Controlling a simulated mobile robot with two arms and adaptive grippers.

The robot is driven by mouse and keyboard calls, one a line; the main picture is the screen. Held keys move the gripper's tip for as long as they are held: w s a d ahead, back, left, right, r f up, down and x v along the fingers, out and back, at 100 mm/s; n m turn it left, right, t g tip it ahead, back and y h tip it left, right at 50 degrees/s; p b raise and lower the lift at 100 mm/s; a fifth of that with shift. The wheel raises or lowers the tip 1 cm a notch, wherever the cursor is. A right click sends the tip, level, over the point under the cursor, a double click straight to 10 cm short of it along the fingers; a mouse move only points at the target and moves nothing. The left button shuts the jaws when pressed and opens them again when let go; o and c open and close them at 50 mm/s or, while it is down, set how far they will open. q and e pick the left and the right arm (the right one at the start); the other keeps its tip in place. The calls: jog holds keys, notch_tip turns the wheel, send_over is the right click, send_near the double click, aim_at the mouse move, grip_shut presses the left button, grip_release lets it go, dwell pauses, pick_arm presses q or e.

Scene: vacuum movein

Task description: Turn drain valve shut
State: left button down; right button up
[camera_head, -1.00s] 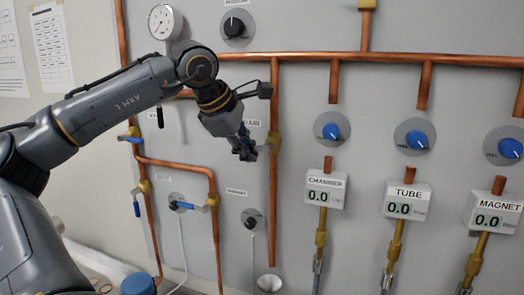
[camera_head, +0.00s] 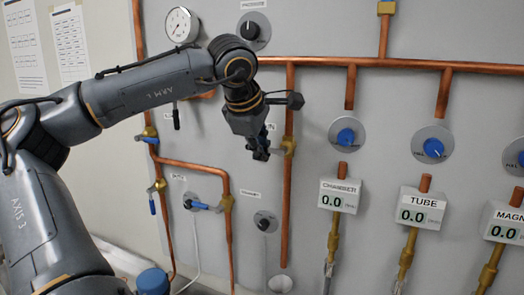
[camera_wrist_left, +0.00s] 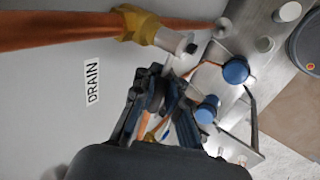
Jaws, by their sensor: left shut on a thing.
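The drain valve has a brass body (camera_head: 289,146) on a vertical copper pipe, right of my left gripper (camera_head: 261,152). In the left wrist view, the brass body (camera_wrist_left: 138,24) is at the top, beside the DRAIN label (camera_wrist_left: 92,82). My left gripper (camera_wrist_left: 165,92) is shut on the handle there; the fingers hide most of it. In the head view my arm covers most of the label. My right gripper is in neither view.
Other blue-handled valves (camera_head: 205,206) sit on copper pipes to the left below. A pressure gauge (camera_head: 181,25) is above. Blue knobs (camera_head: 347,135) and readout boxes, one marked CHAMBER (camera_head: 338,196), are to the right.

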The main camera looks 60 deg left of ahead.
pick_arm(q)
jog(key=c, duration=1.7)
grip_release()
jog(key=shift+r, duration=0.45)
jog(key=shift+o, duration=0.2)
jog(key=shift+s+d, duration=0.1)
jog(key=shift+f, duration=0.1)
jog(key=v, duration=1.2)
jog(key=shift+s+d+f, duration=0.1)
jog(key=shift+s, duration=0.05)
